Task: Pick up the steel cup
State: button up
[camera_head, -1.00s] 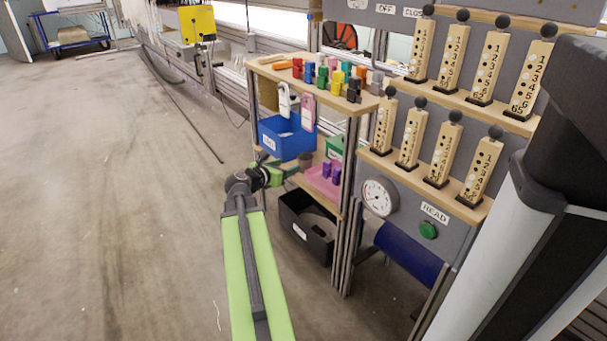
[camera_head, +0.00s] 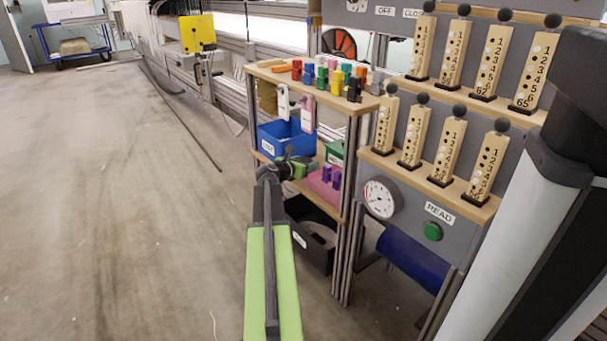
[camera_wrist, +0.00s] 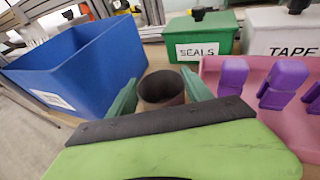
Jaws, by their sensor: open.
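The steel cup (camera_wrist: 160,90) stands upright on the lower shelf in the wrist view, its round dark opening facing up. My gripper (camera_wrist: 158,95) is open, with one green finger to the left of the cup and one to the right. The cup's lower part is hidden behind my gripper's body, and I cannot tell whether a finger touches it. In the head view my gripper (camera_head: 300,166) reaches in over the lower shelf. I cannot make out the cup there.
A blue bin (camera_wrist: 95,65) is close on the left. A green box (camera_wrist: 203,35) marked SEALS and a white TAPE box (camera_wrist: 282,32) stand behind. A pink tray (camera_wrist: 232,82) with purple pieces (camera_wrist: 284,83) is close on the right. The upper shelf (camera_head: 330,92) is overhead.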

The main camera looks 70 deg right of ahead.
jog(key=x, duration=0.2)
jog(key=shift+d+f, duration=0.15)
jog(key=shift+d, duration=0.1)
jog(key=c, duration=1)
